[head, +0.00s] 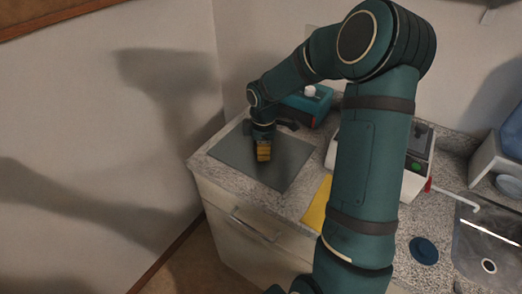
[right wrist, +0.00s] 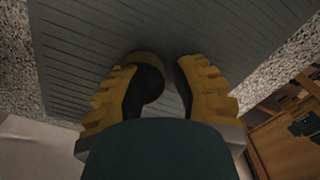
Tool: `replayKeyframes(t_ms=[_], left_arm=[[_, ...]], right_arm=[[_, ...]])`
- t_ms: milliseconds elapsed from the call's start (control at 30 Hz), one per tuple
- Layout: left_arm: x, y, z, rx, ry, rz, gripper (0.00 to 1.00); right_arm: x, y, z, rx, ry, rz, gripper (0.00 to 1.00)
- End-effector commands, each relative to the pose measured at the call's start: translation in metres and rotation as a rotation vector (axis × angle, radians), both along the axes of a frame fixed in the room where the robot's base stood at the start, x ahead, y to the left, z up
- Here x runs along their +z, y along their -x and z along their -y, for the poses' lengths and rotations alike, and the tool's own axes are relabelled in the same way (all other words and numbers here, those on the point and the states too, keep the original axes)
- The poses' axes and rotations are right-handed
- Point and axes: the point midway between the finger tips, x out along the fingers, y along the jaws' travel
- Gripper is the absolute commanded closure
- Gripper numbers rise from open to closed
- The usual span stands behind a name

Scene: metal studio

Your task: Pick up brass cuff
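The brass cuff (right wrist: 147,59) shows in the right wrist view as a dull brass, curved rim on the grey ribbed mat (right wrist: 230,25). It sits between the fingers of my right gripper (right wrist: 168,75), close to the left-hand finger, which partly hides it. A dark gap shows between the cuff and the right-hand finger, so the gripper looks open around it. In the head view my right gripper (head: 264,153), with yellow fingers, points down low over the grey mat (head: 235,153); the cuff cannot be made out there. My left gripper is not in view.
A teal box (head: 314,104) with a white knob stands behind the mat. A white device with a green button (head: 414,166), a yellow sheet (head: 316,210), a dark blue disc (head: 424,250) and a sink (head: 485,245) lie to the right. Wall at left.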

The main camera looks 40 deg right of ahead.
Motion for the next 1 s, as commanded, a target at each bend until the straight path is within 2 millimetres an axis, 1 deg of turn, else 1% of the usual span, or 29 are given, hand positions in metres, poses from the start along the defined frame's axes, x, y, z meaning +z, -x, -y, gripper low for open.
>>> replayKeyframes(t_ms=[33,200,233,267,300,333,667,767,867,1000], left_arm=[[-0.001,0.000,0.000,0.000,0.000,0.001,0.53],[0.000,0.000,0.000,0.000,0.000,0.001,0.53],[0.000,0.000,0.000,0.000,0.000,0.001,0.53],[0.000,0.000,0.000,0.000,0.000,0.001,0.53],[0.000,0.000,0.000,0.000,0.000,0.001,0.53],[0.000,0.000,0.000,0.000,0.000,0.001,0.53],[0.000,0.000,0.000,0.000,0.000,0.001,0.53],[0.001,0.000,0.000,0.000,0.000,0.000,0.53],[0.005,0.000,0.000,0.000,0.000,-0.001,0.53],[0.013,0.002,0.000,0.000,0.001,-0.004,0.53]], right_arm=[[-0.003,0.000,0.000,0.000,0.000,0.000,0.76],[-0.002,0.000,0.000,0.000,0.000,0.000,0.76],[-0.002,0.000,0.000,0.000,0.000,0.000,0.72],[-0.002,0.000,0.000,0.000,0.000,0.000,0.83],[-0.002,0.000,0.000,0.000,0.000,0.000,0.97],[-0.002,0.000,0.000,0.000,0.000,0.000,1.00],[-0.002,0.000,0.000,0.000,0.000,0.000,1.00],[0.002,0.000,0.000,0.000,0.001,0.002,1.00],[0.015,0.000,0.000,0.000,0.000,0.002,1.00],[0.042,-0.001,0.001,0.000,0.002,0.004,1.00]])
